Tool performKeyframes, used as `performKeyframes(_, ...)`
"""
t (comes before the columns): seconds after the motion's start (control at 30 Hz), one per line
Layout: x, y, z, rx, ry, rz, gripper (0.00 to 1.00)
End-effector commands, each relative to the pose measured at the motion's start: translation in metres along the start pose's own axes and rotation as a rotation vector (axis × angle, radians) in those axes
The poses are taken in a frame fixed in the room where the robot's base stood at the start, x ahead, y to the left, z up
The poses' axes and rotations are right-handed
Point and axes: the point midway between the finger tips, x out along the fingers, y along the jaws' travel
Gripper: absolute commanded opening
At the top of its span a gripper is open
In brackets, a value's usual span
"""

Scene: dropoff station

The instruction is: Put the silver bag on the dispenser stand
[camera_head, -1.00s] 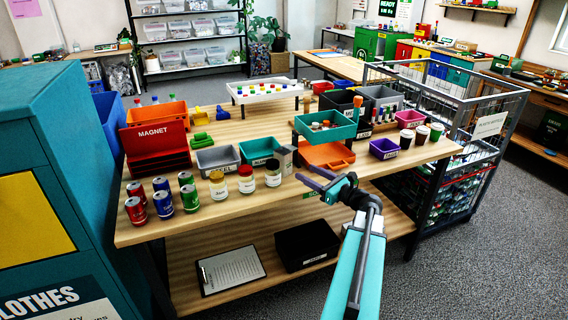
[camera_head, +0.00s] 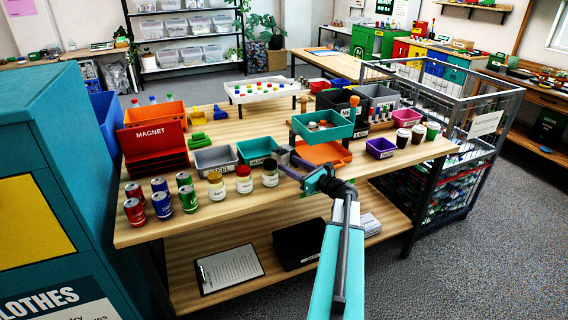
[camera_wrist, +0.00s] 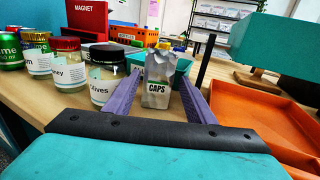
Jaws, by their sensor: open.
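The silver bag (camera_wrist: 157,84), a crumpled upright pouch labelled CAPS, stands on the wooden table in the wrist view. My gripper (camera_wrist: 158,92) is open, with one purple finger on each side of the bag. I cannot tell whether either finger touches it. A teal tray (camera_head: 322,130) is raised above an orange tray (camera_head: 318,155), just right of my gripper; this seems to be the dispenser stand.
Several jars (camera_head: 244,180) and cans (camera_head: 162,205) stand left of my gripper. A teal bin (camera_head: 258,150) sits behind the bag. A black post (camera_wrist: 204,62) rises close to the right finger. A purple bin (camera_head: 381,148) and cups are farther right.

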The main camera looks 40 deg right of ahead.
Motion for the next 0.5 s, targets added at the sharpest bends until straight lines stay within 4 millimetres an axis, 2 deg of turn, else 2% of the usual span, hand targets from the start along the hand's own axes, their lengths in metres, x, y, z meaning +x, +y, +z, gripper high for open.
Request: performKeyframes(0.5, 0.0078, 0.0001, 0.0003, 0.0, 0.0, 0.001, 0.5)
